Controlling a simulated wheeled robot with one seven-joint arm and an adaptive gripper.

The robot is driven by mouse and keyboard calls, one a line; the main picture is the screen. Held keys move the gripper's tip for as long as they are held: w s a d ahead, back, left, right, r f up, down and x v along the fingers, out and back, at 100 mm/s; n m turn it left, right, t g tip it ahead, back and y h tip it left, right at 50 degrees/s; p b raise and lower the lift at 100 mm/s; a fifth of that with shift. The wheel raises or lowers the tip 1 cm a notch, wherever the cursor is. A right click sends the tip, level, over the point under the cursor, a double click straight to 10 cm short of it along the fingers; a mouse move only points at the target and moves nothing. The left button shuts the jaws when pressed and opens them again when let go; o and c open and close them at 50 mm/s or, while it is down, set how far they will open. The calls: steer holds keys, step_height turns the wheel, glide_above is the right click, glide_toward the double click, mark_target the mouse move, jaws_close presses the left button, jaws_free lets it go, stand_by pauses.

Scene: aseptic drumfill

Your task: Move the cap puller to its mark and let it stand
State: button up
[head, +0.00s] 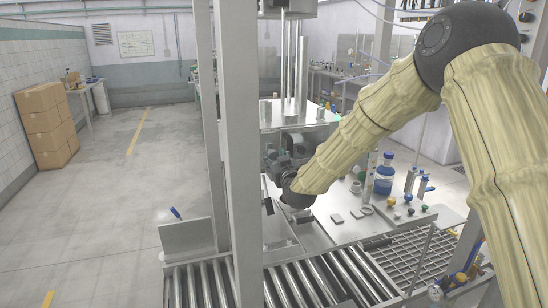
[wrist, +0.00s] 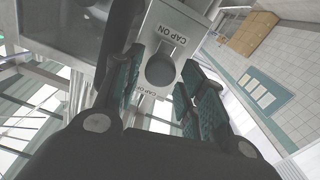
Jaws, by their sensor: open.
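My gripper (wrist: 158,88) is open in the wrist view, its two green-padded fingers on either side of a dark round part on a metal plate (wrist: 168,32) lettered CAP ON. Nothing is visibly held between the fingers, and contact with the plate cannot be told. In the head view my gripper (head: 283,160) is a dark shape beside the filling frame, partly hidden by my sleeved arm. I cannot single out the cap puller for sure. Blue-handled tools (head: 423,186) stand upright at the right of the steel bench (head: 318,232). Its mark cannot be made out.
A blue-and-white bottle (head: 385,174) and small caps (head: 393,201) stand on the bench. A grey upright post (head: 232,130) rises left of my arm. Roller conveyor (head: 305,287) runs along the front. Cardboard boxes (head: 45,125) stand far left; the floor between is clear.

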steer(key=v, duration=0.9)
steer(key=shift+s, duration=0.25)
steer(key=s+d+f+m+g+h, duration=0.1)
steer(key=s+d+f+g, duration=0.2)
steer(key=s+f, duration=0.65)
steer(key=s+d+f+m+g+h, duration=0.1)
steer(key=s+d+f+g, duration=0.25)
steer(key=f, duration=1.15)
steer(key=s+d+f+m+g+h, duration=0.1)
steer(key=s+d+f+g, duration=0.15)
steer(key=s+f, duration=0.8)
steer(key=s+d+f+g, duration=0.2)
steer(key=s+f, duration=0.3)
steer(key=s, duration=0.5)
steer(key=s+d+f+m+g+h, duration=0.1)
steer(key=s+d+f+g, duration=0.2)
steer(key=s+f, duration=0.3)
steer(key=s+d+f+m+g+h, duration=0.1)
steer(key=s+d+f+g, duration=0.2)
steer(key=s, duration=1.3)
step_height(320, 180, down, 3)
steer(key=shift+d+r, duration=0.15)
steer(key=shift+d, duration=0.95)
steer(key=shift+m, duration=0.3)
steer(key=shift+c, duration=0.5)
